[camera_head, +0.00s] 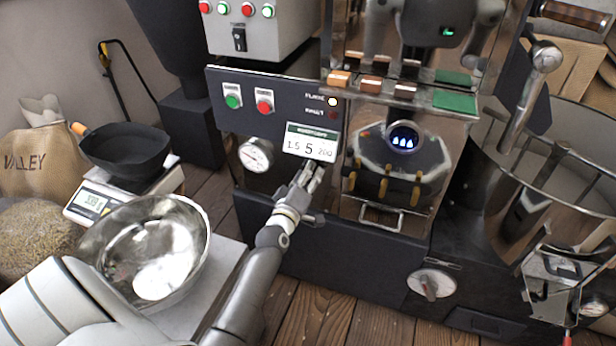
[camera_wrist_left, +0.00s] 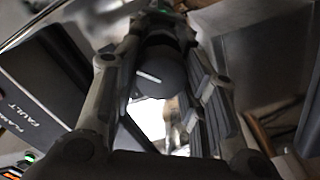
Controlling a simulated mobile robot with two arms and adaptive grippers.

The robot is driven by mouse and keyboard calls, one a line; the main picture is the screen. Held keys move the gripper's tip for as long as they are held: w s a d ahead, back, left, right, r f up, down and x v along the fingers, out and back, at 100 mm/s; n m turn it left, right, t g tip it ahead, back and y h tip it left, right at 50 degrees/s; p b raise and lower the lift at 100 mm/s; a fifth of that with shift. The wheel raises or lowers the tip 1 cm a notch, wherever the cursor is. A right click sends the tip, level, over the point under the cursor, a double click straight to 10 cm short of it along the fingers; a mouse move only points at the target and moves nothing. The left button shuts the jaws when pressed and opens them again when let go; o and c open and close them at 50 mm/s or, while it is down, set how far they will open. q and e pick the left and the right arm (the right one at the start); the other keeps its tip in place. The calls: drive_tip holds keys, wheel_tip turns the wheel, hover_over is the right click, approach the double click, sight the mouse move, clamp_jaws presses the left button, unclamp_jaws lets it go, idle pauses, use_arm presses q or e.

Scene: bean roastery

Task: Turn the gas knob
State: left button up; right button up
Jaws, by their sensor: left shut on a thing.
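The gas knob (camera_wrist_left: 160,75) is a dark round knob with a white pointer line, seen between the fingers in the left wrist view. My left gripper (camera_head: 311,175) is shut on it at the dark front panel (camera_head: 290,116) of the roaster. In the head view the gripper hides the knob, just below a white label card (camera_head: 310,142) reading about 1.5, 5 and 200. The finger pads lie on either side of the knob in the left wrist view (camera_wrist_left: 165,60). My right gripper is not in view.
A steel bowl (camera_head: 190,222) stands close left of my left arm. A scale (camera_head: 92,200) bears a black pan (camera_head: 125,150).

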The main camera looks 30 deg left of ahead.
use_arm(q)
drive_tip(key=o, duration=1)
drive_tip(key=v, duration=1.2)
drive_tip(key=shift+d, duration=0.1)
